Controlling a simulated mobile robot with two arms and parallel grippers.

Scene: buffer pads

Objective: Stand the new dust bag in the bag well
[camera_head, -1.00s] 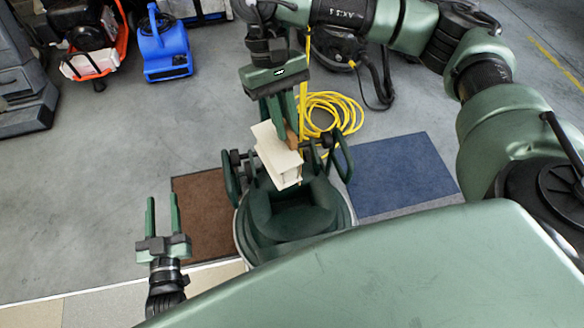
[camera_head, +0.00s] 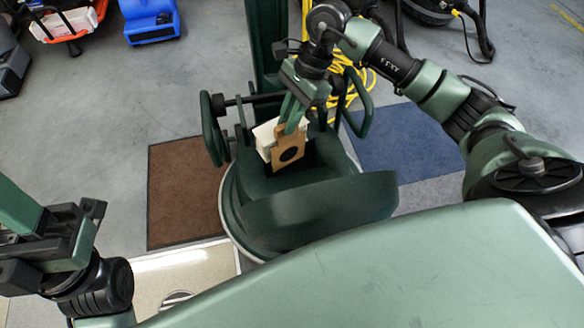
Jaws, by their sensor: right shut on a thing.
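The new dust bag (camera_head: 266,134) is white with a tan cardboard collar (camera_head: 288,157) that has a dark round hole and faces me. My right gripper (camera_head: 291,127) is shut on it from above and hides part of it. The bag is at the mouth of the bag well (camera_head: 316,166) in the dark green machine. Its lower end overlaps the well opening; I cannot tell whether it touches the bottom or the walls. My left gripper (camera_head: 45,238) is at the lower left, away from the machine; its fingers are not clear.
A dark green post (camera_head: 266,45) rises behind the machine. Black-and-green side handles (camera_head: 213,130) flank the well. A brown mat (camera_head: 182,190) lies left and a blue mat (camera_head: 405,140) right. A yellow cord (camera_head: 352,95) is coiled behind.

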